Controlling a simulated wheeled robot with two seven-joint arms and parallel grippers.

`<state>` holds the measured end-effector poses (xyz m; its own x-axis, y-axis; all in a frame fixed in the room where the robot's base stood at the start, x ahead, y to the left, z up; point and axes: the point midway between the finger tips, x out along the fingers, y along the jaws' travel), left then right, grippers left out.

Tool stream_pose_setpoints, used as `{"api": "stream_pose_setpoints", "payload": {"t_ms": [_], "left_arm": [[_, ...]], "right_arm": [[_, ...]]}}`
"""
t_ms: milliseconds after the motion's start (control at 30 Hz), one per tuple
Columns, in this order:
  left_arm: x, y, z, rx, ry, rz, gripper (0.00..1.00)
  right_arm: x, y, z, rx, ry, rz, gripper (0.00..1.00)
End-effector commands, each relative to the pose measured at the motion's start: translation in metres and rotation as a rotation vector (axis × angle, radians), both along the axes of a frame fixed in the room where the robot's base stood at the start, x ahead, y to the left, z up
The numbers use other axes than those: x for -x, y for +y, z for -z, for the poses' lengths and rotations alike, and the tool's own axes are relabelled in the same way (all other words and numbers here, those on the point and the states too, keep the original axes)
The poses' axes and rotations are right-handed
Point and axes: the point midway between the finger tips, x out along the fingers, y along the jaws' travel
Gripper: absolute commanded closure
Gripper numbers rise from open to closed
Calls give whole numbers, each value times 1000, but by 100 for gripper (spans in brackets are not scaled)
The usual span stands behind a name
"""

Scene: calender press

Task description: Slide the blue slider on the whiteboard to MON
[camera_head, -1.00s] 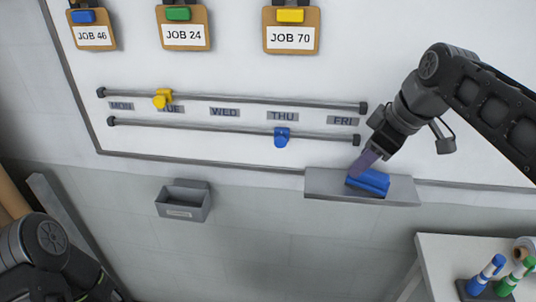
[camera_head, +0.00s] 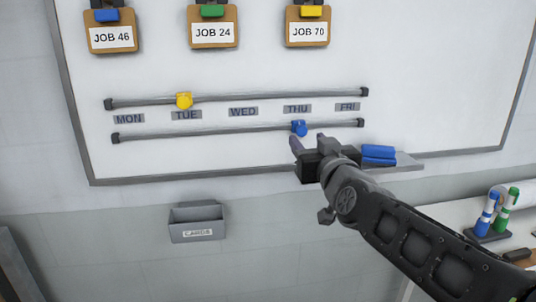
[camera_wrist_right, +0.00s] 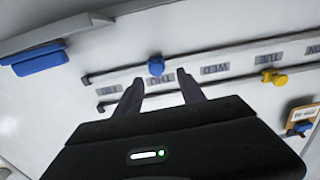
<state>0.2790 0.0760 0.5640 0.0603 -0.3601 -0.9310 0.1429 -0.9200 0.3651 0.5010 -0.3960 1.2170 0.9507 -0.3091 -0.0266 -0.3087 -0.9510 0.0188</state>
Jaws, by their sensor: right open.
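The blue slider (camera_head: 299,128) sits on the lower rail (camera_head: 220,131) of the whiteboard (camera_head: 420,60), below the THU label (camera_head: 297,109). The MON label (camera_head: 128,119) is at the left end of the rails. My right gripper (camera_head: 310,142) is just below the blue slider in the head view, with its fingers towards the board. In the right wrist view the blue slider (camera_wrist_right: 156,66) shows beyond and between the two open fingers (camera_wrist_right: 160,88), with nothing held. My left gripper is not in view.
A yellow slider (camera_head: 184,100) is on the upper rail at TUE. A blue eraser (camera_head: 379,153) lies on the ledge (camera_head: 410,162) right of my gripper. A grey card box (camera_head: 197,224) hangs below the board. Markers (camera_head: 487,212) stand on a table at right.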

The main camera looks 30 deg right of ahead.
Motion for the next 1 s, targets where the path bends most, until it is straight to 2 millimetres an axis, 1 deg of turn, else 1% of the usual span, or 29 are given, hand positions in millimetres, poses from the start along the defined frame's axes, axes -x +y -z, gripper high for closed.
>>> {"api": "stream_pose_setpoints", "payload": {"t_ms": [33, 100, 333, 533, 667, 900, 1000], "left_arm": [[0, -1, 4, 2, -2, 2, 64], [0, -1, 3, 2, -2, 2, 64], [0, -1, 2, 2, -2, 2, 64], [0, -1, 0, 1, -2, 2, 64], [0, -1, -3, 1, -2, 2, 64], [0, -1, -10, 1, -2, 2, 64], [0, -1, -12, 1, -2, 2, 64]], "right_arm": [[3, -3, 2, -4, -18, 15, 53], [5, -5, -1, -6, -33, 25, 53], [4, -5, -3, -6, -33, 24, 53], [-2, -6, -2, -6, -31, 22, 53], [-15, -11, -3, -7, -30, 21, 53], [-50, -22, -3, -7, -30, 20, 53], [-62, -27, -3, -7, -30, 20, 53]]}}
